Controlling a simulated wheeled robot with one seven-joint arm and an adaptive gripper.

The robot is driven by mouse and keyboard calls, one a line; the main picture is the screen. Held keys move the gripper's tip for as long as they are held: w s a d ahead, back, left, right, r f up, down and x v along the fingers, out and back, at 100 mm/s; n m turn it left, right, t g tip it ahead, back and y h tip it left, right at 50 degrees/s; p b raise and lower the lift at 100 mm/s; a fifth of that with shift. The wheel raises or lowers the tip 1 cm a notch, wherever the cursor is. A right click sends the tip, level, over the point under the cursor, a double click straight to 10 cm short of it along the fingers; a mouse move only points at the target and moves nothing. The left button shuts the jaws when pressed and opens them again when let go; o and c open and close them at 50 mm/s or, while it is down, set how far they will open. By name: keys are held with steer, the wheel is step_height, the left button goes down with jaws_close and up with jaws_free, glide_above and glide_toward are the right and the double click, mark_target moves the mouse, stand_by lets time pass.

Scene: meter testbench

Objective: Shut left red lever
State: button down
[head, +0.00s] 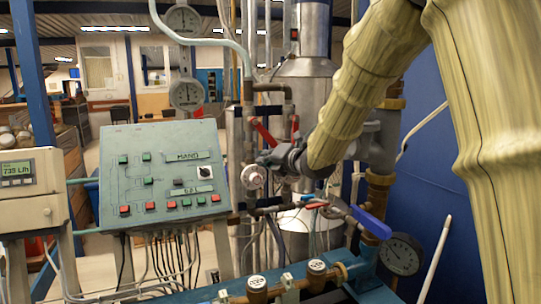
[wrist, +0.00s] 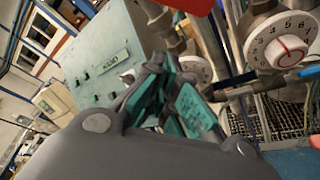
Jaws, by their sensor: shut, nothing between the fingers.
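The left red lever (head: 264,131) is on the pipework at the centre of the head view, tilted from upper left to lower right. A second red lever (head: 295,126) stands close to its right. My gripper (head: 264,158) is just below the left red lever in the head view, its fingers shut and empty; I cannot tell whether they touch anything. In the wrist view my gripper (wrist: 172,85) shows green finger pads close together. A red piece (wrist: 190,4) is cut off at the wrist view's top edge; I cannot tell which lever it is.
A white round dial (head: 253,177) sits just below my gripper. A lower red handle (head: 316,205) and a blue lever (head: 371,222) are to the right. The control panel (head: 165,175) stands to the left. Vertical pipes crowd the area around my gripper.

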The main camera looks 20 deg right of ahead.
mark_target(264, 134)
steer(key=w+p, duration=0.1)
steer(key=w+d+r+p, duration=0.1)
steer(key=w+p, duration=0.2)
steer(key=w, duration=0.1)
steer(key=shift+w+d+r+p, duration=0.15)
steer(key=shift+r+p, duration=0.05)
steer(key=shift+p, duration=0.1)
steer(key=shift+d, duration=0.1)
stand_by(0.3)
